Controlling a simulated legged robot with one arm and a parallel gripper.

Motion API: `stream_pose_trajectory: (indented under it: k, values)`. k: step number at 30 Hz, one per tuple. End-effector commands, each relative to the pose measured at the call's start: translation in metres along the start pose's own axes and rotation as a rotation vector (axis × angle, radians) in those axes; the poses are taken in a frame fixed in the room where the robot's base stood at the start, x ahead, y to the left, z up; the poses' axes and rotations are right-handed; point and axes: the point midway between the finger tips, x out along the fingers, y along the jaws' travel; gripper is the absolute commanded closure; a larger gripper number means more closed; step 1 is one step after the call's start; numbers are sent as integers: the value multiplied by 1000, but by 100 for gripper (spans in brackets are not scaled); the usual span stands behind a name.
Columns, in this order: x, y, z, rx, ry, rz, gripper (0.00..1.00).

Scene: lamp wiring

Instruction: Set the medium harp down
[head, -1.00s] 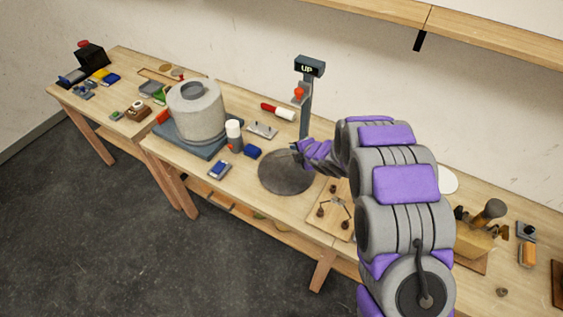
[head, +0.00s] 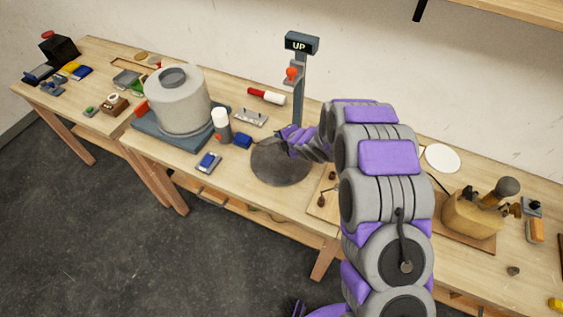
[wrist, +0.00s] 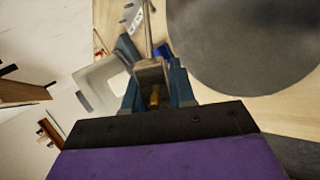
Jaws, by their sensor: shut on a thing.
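My gripper (head: 284,134) is in the head view above the far edge of the round grey disc (head: 281,162). In the wrist view my gripper (wrist: 157,90) is shut on a small metal piece (wrist: 150,72) with a brass-coloured end and a thin rod reaching upward, seemingly the medium harp. Its full outline does not show, and in the head view it is too small to make out. The disc also shows in the wrist view (wrist: 245,45), to the right of the held piece. I cannot tell whether the piece touches anything.
A post with an "UP" sign (head: 302,44) stands behind the disc. A large grey drum (head: 178,100), a white-capped bottle (head: 221,125) and a blue block (head: 242,141) are to the left. My arm partly hides a wooden board (head: 322,203). A wooden tool block (head: 470,215) stands right.

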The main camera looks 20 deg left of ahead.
Motion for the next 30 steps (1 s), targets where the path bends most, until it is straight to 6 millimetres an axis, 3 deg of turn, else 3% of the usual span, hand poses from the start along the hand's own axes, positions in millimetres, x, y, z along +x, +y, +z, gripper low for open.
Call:
stream_pose_trajectory:
  k: [9,20,21,25,30]
  values:
    - [5,-23,9,7,2,12,100]
    - [14,-22,3,2,0,4,100]
    - [16,-22,2,1,0,2,72]
    - [16,-22,2,1,0,2,59]
    - [11,-23,6,4,1,7,58]
